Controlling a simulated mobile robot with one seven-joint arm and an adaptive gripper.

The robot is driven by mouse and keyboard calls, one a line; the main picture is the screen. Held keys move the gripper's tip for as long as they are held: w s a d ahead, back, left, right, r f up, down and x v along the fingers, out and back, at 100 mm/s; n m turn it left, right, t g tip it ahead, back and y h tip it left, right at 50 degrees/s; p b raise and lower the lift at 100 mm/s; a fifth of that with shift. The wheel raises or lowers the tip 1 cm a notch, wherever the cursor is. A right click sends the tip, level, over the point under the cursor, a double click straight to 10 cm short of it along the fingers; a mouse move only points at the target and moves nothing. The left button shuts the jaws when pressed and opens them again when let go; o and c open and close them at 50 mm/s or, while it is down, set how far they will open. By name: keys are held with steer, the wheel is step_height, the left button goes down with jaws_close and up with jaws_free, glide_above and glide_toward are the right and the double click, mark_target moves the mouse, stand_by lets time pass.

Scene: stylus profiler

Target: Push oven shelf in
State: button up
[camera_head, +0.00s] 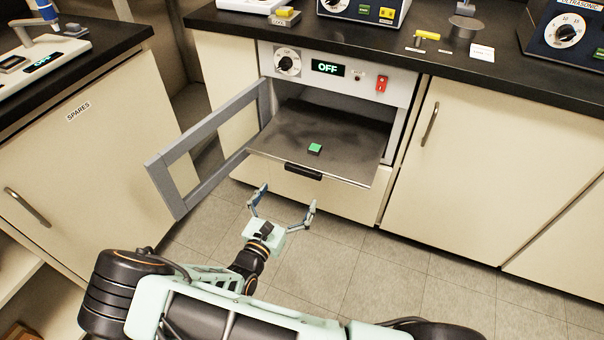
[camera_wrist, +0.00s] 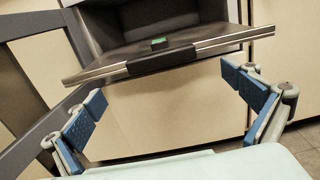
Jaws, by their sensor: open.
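The oven (camera_head: 345,72) is built in below the counter, with its display reading OFF. Its grey-framed door (camera_head: 205,150) stands open, swung out to the left. The dark flat oven shelf (camera_head: 345,150) sticks out of the oven opening, with a black handle (camera_head: 303,171) on its front edge. A small green block (camera_head: 315,148) lies on the shelf. My gripper (camera_head: 283,205) is open and empty, in front of and below the shelf edge, apart from it. In the wrist view the shelf handle (camera_wrist: 162,60) shows ahead, above and between the spread fingers (camera_wrist: 165,100).
The open door frame (camera_wrist: 35,90) is close on the left in the wrist view. A cabinet marked SPARES (camera_head: 95,150) stands at the left. Closed cabinets (camera_head: 480,160) flank the oven on the right. The tiled floor (camera_head: 400,275) in front is clear.

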mark_target(302, 173)
steer(key=b+x, duration=0.2)
steer(key=x, duration=0.8)
